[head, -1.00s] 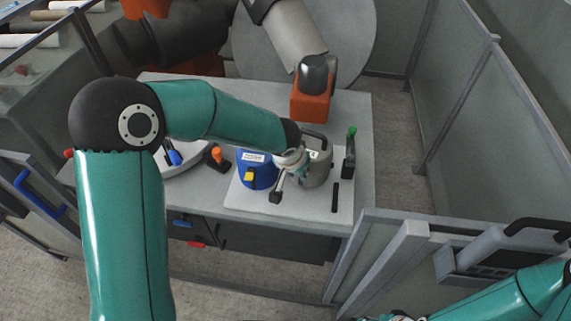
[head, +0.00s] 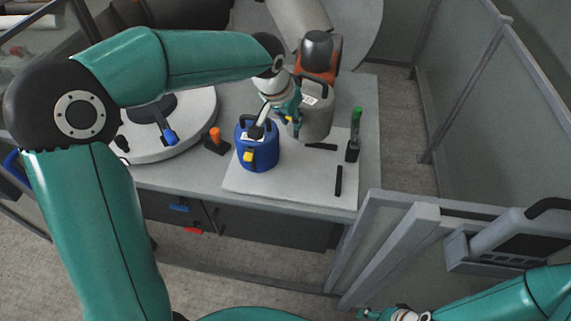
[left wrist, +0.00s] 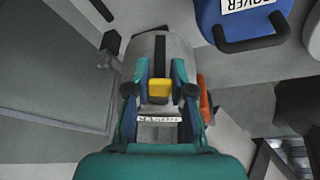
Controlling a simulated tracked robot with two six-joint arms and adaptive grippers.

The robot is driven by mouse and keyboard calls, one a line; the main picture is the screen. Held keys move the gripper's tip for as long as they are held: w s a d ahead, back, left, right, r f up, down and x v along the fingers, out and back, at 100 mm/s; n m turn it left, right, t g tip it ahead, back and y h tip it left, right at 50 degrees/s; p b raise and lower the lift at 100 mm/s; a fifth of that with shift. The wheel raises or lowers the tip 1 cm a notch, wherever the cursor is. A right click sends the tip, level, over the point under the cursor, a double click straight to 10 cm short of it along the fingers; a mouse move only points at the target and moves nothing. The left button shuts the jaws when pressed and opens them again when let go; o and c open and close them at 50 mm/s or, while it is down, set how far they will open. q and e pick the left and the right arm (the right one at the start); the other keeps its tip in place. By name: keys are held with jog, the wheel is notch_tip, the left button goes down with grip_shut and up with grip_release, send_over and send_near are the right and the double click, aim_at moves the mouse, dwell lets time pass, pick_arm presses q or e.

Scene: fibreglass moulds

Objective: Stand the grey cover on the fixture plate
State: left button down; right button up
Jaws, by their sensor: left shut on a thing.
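The grey cover (head: 320,118) has a black handle and a white label on top. My left gripper (head: 293,116) is shut on it from its left side. In the left wrist view the grey cover (left wrist: 144,50) sits between the fingers (left wrist: 160,92), with a yellow latch and a label towards me. In the head view it looks upright at the far edge of the pale fixture plate (head: 275,185); I cannot tell whether it touches anything below. A blue cover (head: 262,157) stands on the plate's left part. My right gripper (head: 375,314) is at the bottom edge, its fingers unclear.
Black bars (head: 338,181) lie on the plate's right part, beside a green-topped black post (head: 353,148). An orange-handled clamp (head: 215,141) stands left of the plate, near a round turntable (head: 195,118). An orange and black machine part (head: 318,55) is close behind the grey cover.

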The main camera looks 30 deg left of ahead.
pick_arm(q)
jog(key=s+d+r+m+h+b, duration=0.1)
jog(key=s+r+m+b, duration=0.25)
jog(key=r, duration=0.45)
notch_tip(320, 180, down, 20)
jog(key=shift+r+m+g+h+b, duration=0.25)
jog(key=shift+m+g+h+b, duration=0.05)
jog(key=shift+m+b, duration=0.05)
jog(key=c, duration=1)
grip_release()
jog(key=shift+s, duration=0.1)
pick_arm(e)
notch_tip(320, 180, down, 6)
jog(key=shift+r, duration=0.1)
pick_arm(q)
jog(key=shift+r, duration=0.1)
jog(key=v, duration=1.2)
jog(key=shift+b, duration=0.4)
pick_arm(e)
jog(key=shift+f, duration=0.4)
